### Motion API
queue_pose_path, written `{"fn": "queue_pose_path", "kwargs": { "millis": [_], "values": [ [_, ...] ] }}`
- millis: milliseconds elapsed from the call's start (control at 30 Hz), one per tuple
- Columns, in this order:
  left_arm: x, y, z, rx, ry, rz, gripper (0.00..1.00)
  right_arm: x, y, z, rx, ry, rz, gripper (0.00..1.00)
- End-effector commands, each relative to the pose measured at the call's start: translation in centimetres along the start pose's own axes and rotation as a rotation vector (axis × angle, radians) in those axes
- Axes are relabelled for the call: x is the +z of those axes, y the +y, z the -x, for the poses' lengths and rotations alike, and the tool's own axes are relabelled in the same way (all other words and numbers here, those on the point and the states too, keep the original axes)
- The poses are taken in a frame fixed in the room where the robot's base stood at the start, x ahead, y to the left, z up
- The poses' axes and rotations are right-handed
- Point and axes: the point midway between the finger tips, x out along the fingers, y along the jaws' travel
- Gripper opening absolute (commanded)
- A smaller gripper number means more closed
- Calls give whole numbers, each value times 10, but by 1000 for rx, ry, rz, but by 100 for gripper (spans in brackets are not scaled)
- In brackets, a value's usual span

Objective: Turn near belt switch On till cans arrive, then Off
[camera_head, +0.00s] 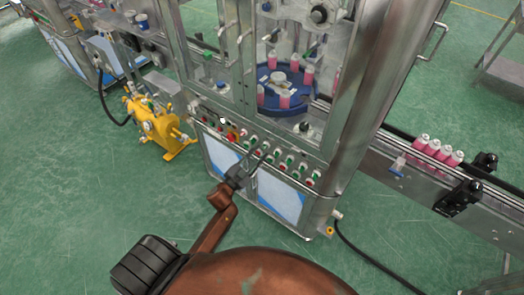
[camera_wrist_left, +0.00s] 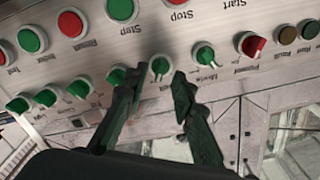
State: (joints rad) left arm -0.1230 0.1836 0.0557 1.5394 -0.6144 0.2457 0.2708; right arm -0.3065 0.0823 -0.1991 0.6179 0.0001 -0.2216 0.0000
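A control panel (camera_head: 265,155) with rows of green and red knobs and buttons runs across the front of the machine. My left gripper (camera_head: 248,172) is in front of it, fingers pointing at the panel. In the left wrist view the left gripper (camera_wrist_left: 158,88) is open. Its fingers are on either side of a green rotary switch (camera_wrist_left: 160,67), close to it; I cannot tell if they touch. The labels are upside down and too small to name this switch surely. Pink cans (camera_head: 437,150) stand in a row on the belt (camera_head: 480,185) at right. My right gripper is out of view.
Other green switches (camera_wrist_left: 205,54) and a red switch (camera_wrist_left: 251,44) sit close beside the fingers, with large red and green buttons above. A blue rotary table (camera_head: 283,100) holds pink cans behind the machine's glass. A yellow pump (camera_head: 157,128) stands on the left floor.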

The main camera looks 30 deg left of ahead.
Motion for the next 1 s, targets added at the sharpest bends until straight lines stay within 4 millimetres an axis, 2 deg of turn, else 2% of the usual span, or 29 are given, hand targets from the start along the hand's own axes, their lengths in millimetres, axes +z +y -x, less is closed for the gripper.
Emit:
{"fn": "queue_pose_path", "kwargs": {
  "millis": [100, 200, 533, 867, 1000],
  "values": [
    [0, 0, -15, 0, 0, 0, 24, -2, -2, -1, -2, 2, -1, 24],
    [0, 0, -21, 0, -1, 0, 24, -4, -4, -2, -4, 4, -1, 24],
    [1, 1, -24, 0, -1, 1, 23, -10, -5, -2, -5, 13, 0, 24],
    [1, 1, -24, 0, -1, 1, 0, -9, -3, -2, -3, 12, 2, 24],
    [1, 1, -24, 1, -1, 1, 0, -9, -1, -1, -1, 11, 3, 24]
  ]
}}
